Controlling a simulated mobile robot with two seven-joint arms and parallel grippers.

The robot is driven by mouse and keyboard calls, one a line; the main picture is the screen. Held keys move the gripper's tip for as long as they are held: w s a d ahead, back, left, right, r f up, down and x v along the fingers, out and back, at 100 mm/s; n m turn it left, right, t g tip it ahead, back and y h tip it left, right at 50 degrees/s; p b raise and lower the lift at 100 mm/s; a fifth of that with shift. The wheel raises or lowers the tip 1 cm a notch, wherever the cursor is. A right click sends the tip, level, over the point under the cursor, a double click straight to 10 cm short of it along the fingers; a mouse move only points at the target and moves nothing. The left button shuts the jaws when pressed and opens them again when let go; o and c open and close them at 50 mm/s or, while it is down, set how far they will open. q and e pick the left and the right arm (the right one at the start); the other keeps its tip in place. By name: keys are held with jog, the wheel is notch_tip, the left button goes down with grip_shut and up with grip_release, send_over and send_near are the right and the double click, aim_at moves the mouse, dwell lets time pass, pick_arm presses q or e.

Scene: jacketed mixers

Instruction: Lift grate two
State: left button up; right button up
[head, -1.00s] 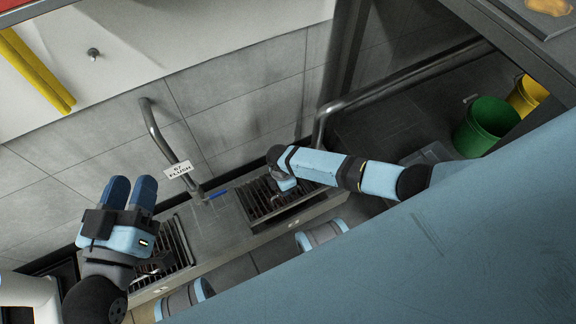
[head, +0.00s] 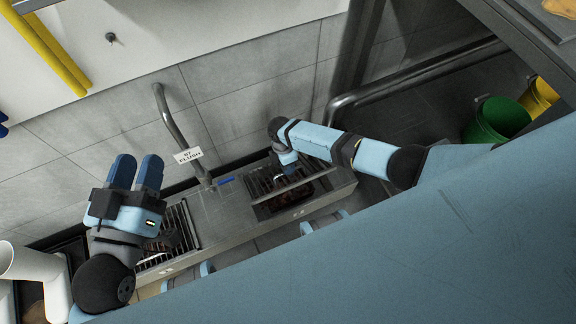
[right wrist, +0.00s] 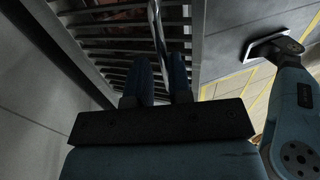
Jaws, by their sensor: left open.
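Two barred grates sit in the metal channel. The right grate (head: 263,186) is under my right gripper (head: 286,170); its bars look raised and tilted, with brownish matter showing below. In the right wrist view my right gripper (right wrist: 158,72) has its two fingers on either side of a thin pale bar of the grate (right wrist: 125,48). It appears closed on that bar, though the fingertips are dark. The left grate (head: 188,226) lies partly behind my left gripper (head: 137,162), which is open and empty above it. Neither grate shows a readable number.
A bent pipe (head: 170,122) with a flush sign (head: 188,155) rises between the grates. A thick rail (head: 420,72) runs behind my right arm. A green bucket (head: 497,118) and a yellow bucket (head: 541,94) stand at right. A white pipe (head: 35,262) is at lower left.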

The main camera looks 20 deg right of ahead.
jog(key=shift+o, duration=1.3)
jog(key=shift+f, duration=0.1)
pick_arm(q)
jog(key=shift+w+f, duration=0.1)
pick_arm(e)
jog(key=shift+r, duration=0.25)
pick_arm(q)
jog(key=a+y+p, duration=0.1)
jog(key=p, duration=0.4)
jog(key=shift+a+y+p, duration=0.3)
jog(key=shift+a, duration=0.05)
pick_arm(e)
jog(key=v, duration=1.3)
jog(key=shift+r, duration=0.2)
